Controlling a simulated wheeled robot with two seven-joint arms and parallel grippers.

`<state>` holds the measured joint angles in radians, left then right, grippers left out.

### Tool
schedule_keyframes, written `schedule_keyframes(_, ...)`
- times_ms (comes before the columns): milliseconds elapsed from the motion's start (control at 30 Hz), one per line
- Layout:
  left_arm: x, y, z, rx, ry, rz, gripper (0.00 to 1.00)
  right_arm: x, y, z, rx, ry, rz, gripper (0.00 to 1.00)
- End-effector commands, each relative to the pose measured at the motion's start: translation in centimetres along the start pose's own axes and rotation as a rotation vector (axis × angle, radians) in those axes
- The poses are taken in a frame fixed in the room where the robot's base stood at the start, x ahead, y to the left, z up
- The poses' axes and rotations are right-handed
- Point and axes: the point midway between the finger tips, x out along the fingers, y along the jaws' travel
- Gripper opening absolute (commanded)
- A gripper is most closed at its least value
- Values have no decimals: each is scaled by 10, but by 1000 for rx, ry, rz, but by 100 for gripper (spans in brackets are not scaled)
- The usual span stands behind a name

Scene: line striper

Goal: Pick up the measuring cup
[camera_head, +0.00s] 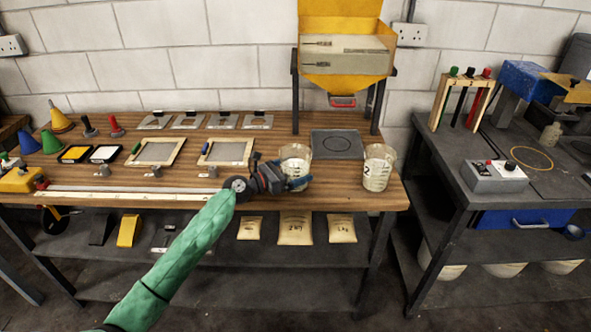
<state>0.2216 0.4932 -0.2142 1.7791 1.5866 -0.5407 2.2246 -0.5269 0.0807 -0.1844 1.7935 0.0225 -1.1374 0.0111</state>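Two clear measuring cups with pale contents stand upright near the right end of the wooden bench. One measuring cup (296,154) is left of the dark square plate's front, and the other measuring cup (377,171), marked 2, is farther right by the bench corner. My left gripper (290,180), at the end of a green-sleeved arm, is at the front left of the left cup and overlaps its lower part. The fingers are small and partly merge with the cup, so their opening and any contact are unclear. My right gripper is not in view.
A yellow hopper (344,82) on a dark frame stands behind the cups, with a dark plate (337,144) below it. Framed screens (228,152) lie left of the gripper. Bags (295,229) sit on the lower shelf. A dark bench (452,170) with a control box stands right.

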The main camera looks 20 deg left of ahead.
Motion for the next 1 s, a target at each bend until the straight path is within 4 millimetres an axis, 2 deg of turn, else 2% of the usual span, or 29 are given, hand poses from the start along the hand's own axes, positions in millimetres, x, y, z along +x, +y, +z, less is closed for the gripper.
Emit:
schedule_keyframes(300, 3, 0, 0, 0, 0, 1, 100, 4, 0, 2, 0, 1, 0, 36)
schedule_keyframes(367, 3, 0, 0, 0, 0, 1, 90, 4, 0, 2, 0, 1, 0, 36)
schedule_keyframes(633, 3, 0, 0, 0, 0, 1, 37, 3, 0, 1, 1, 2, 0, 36)
schedule_keyframes(1000, 3, 0, 7, 3, -2, 1, 35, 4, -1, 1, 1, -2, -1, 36)
